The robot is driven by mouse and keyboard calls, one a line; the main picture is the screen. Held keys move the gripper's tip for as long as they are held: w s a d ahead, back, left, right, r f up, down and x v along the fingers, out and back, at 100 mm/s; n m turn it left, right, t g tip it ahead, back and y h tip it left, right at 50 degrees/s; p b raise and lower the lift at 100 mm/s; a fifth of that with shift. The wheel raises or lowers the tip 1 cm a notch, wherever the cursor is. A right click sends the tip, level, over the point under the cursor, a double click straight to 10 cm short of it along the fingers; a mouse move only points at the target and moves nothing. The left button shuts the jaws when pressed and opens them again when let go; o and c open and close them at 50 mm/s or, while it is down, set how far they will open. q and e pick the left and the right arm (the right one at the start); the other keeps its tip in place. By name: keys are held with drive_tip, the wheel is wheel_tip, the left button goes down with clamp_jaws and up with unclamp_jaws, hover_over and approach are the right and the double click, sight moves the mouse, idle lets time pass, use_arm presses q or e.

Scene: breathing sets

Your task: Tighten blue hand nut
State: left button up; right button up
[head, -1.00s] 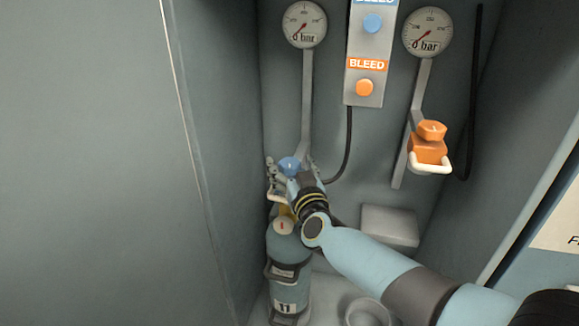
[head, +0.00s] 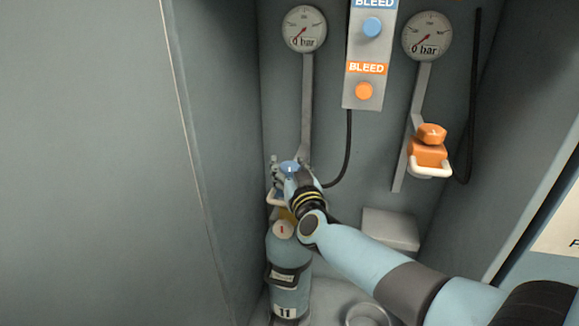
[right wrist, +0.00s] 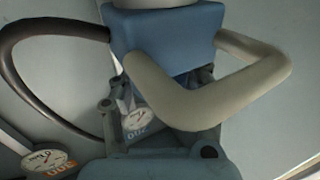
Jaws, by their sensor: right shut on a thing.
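The blue hand nut (head: 289,166) is at the lower end of the left gauge's grey pipe, above a grey-blue cylinder (head: 287,262) marked 11. My right gripper (head: 284,174) reaches it from the lower right and is shut on it. The fingers and wrist hide much of the nut and its fitting. In the right wrist view, the blue connector block (right wrist: 165,40) and its pale handle loop (right wrist: 215,105) are close to the camera. The nut cannot be clearly made out there. My left gripper is not in view.
A left gauge (head: 304,29) and a right gauge (head: 427,36) hang on the back wall. Between them is a panel with blue and orange BLEED buttons (head: 364,91). An orange connector (head: 428,155) is at right. Cabinet walls close in both sides.

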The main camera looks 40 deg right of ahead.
drive_tip(key=shift+w+a+r+m+g+h+p, duration=0.1)
drive_tip(key=shift+r+m+g+h+p, duration=0.4)
drive_tip(key=shift+h+p, duration=0.45)
drive_tip(key=shift+f+m+h+p, duration=0.25)
drive_tip(key=shift+m+h+p, duration=0.2)
drive_tip(key=shift+m, duration=0.05)
drive_tip(key=shift+f+m+g+h, duration=0.25)
drive_tip(key=shift+m+g+h, duration=0.35)
drive_tip(key=shift+g+h, duration=0.15)
drive_tip(key=o, duration=1.2)
